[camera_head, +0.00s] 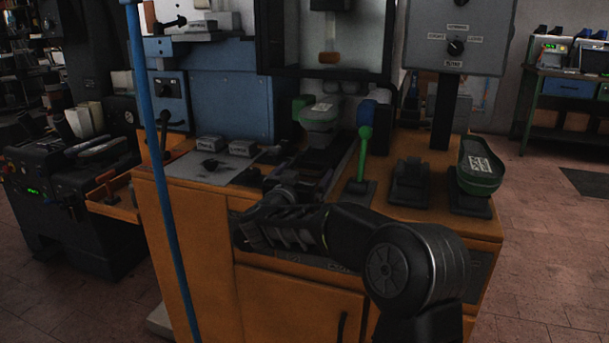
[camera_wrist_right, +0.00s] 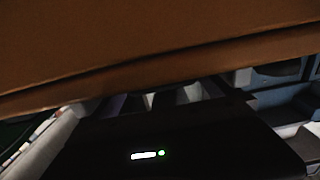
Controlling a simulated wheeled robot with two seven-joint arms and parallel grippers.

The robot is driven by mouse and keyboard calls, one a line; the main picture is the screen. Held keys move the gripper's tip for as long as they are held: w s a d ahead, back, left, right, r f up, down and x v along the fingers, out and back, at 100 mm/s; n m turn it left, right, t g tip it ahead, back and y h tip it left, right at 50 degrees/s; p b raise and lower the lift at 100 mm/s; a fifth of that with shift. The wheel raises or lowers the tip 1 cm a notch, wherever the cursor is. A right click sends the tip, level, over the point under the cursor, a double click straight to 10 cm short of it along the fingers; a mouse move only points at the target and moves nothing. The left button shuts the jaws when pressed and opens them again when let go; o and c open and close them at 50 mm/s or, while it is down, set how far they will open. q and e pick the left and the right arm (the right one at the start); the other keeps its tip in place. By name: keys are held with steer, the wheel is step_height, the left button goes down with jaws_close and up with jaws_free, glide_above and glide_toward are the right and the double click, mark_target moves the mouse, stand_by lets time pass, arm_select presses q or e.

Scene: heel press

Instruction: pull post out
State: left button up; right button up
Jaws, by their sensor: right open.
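The heel press (camera_head: 325,28) stands at the back of an orange cabinet. A grey-green shoe-shaped piece (camera_head: 321,113) sits low at its front. A dark rail (camera_head: 342,160) runs from there toward the front edge; I take this to be the post's slide, but the post itself is hard to make out. My right gripper (camera_head: 282,196) is open, at the front edge of the cabinet top near the rail's front end. Dark parts merge there, so I cannot tell whether it touches anything. The right wrist view shows no clear grip. My left gripper is out of view.
A blue pole (camera_head: 160,160) crosses the left side. In the right wrist view, a brown panel (camera_wrist_right: 150,55) hangs close above.

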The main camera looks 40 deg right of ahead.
steer(key=shift+c, duration=0.6)
steer(key=c, duration=1.6)
